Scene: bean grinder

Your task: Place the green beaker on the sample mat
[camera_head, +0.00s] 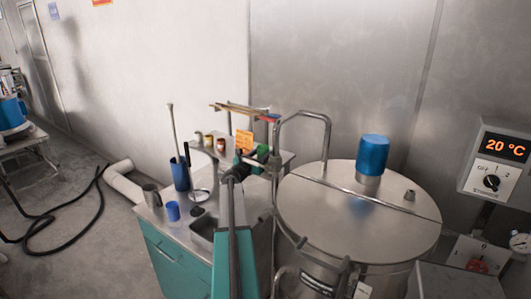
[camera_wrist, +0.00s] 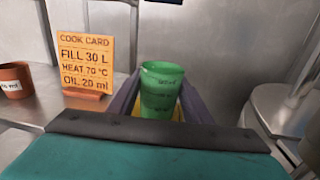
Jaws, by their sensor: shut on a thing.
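The green beaker (camera_wrist: 161,90) is upright between the fingers of my gripper (camera_wrist: 158,108) in the wrist view. The gripper is shut on it, and dark fingers flank it on both sides. Printed marks show on its wall. In the head view my gripper (camera_head: 258,158) is small and partly behind my arm, above the right part of the metal counter. A strip of yellow shows low around the beaker; I cannot tell whether it is a finger pad or the sample mat. No mat is clearly visible. The beaker's base is hidden.
An orange cook card (camera_wrist: 86,62) stands left of the beaker, with a brown cup (camera_wrist: 14,80) farther left. A blue cup (camera_head: 172,211) stands on the metal counter (camera_head: 150,213). A large steel vessel (camera_head: 350,220) with a raised pipe rail (camera_head: 327,135) is close on the right.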

